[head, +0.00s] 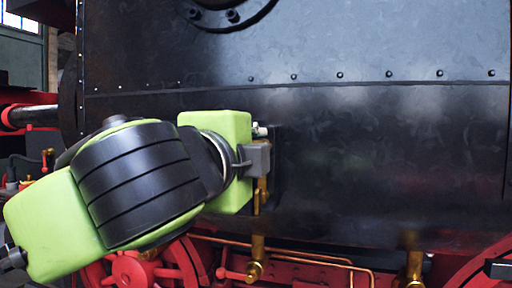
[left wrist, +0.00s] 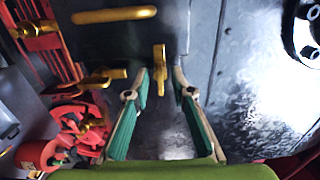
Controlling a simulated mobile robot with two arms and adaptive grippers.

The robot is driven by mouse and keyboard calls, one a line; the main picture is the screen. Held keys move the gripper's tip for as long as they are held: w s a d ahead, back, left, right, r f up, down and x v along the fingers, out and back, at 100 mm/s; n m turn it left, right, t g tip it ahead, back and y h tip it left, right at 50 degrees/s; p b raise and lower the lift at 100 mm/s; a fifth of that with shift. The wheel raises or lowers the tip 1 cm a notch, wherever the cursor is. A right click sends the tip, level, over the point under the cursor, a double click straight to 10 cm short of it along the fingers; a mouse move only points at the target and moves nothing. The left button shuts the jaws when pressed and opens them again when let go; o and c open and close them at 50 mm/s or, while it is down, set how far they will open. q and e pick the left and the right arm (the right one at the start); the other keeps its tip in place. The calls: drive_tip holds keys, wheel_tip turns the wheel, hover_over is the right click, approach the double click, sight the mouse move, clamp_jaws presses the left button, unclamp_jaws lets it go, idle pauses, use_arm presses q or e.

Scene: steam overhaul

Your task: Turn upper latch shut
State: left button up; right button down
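The brass upper latch (left wrist: 159,60) shows in the left wrist view, with one end between my left gripper's fingertips (left wrist: 161,80). That gripper is open, with its green pads apart on either side of the latch and a gap visible on both sides. A second brass latch (left wrist: 97,78) lies to the left in that view. In the head view my left gripper (head: 259,148) is at the dark locomotive side, and its fingers are mostly hidden. A brass piece (head: 262,190) shows just below it. My right gripper is not in view.
A brass handle (left wrist: 114,15) is on the dark panel beyond the latches. Red wheels and frame (head: 130,270), brass fittings (head: 255,262) and copper pipes (head: 300,255) are below the arm. The dark riveted plate (head: 390,150) to the right is clear.

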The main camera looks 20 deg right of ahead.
use_arm(q)
drive_tip(key=shift+s, duration=0.1)
drive_tip(key=v, duration=1.2)
